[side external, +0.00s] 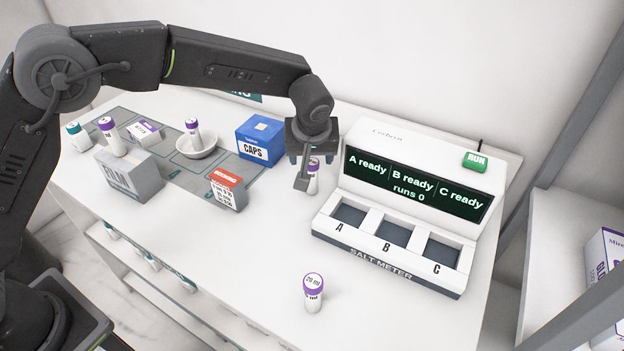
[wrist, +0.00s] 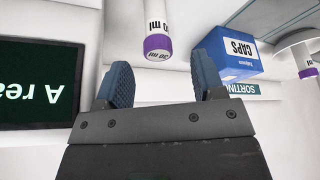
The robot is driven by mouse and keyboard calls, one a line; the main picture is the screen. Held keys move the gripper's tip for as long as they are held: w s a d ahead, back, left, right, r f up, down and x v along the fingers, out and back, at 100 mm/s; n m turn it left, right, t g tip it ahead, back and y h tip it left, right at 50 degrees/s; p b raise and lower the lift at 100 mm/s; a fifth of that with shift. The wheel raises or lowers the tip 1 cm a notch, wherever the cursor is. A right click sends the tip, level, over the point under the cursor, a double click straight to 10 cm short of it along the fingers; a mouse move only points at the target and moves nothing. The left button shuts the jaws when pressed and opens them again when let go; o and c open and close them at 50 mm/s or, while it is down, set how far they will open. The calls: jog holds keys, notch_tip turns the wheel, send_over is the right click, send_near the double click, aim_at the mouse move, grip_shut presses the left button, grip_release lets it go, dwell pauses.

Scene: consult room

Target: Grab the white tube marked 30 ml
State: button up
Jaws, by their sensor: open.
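A white tube with a purple cap marked 30 ml (wrist: 158,50) stands in the wrist view just beyond the gap between my fingertips. In the side external view, this tube (side external: 314,184) stands on the table left of the meter, partly hidden by my gripper. My gripper (side external: 303,170) is open and points down beside the tube. In the wrist view my gripper (wrist: 165,72) shows two blue-grey pads apart with nothing held between them.
The salt meter (side external: 405,225) with empty slots A, B and C stands at right. A 20 ml tube (side external: 313,292) stands in front. A blue CAPS box (side external: 260,140), a red-topped box (side external: 227,188), a white bowl (side external: 196,147) holding a tube, and a FILM box (side external: 130,178) stand left.

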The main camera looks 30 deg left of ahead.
aim_at(312, 161)
jog(key=shift+x, duration=3)
jog(key=shift+w, duration=0.1)
jog(key=shift+c, duration=0.4)
jog(key=shift+r, duration=0.1)
jog(key=c, duration=0.9)
